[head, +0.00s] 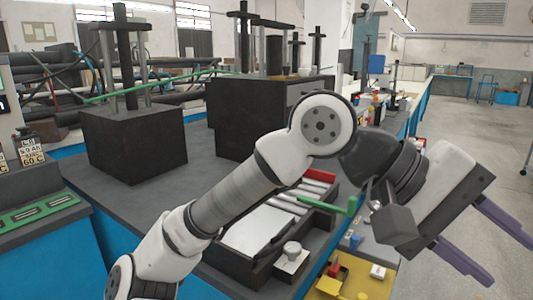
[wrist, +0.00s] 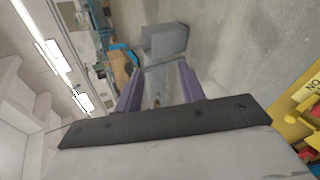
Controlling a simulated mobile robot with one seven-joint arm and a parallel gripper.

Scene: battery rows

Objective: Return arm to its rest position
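My gripper (head: 510,262) is at the right edge of the head view, tilted down to the right. Its two purple fingers are spread apart with nothing between them. My arm (head: 235,195) rises from the lower left, bends at a high elbow and reaches across to the right, in front of the workbench. In the wrist view the open fingers of my gripper (wrist: 158,88) point toward the grey floor and a grey box-like block (wrist: 165,42). The arm hides part of the bench top behind it.
Two dark blocks with posts (head: 135,140) (head: 270,115) stand on the grey bench. A tray with silvery bars (head: 315,188) and a yellow bin (head: 345,275) lie behind and below the arm. Open floor (head: 470,130) is at the right. Yellow parts (wrist: 300,100) show at the wrist view's right.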

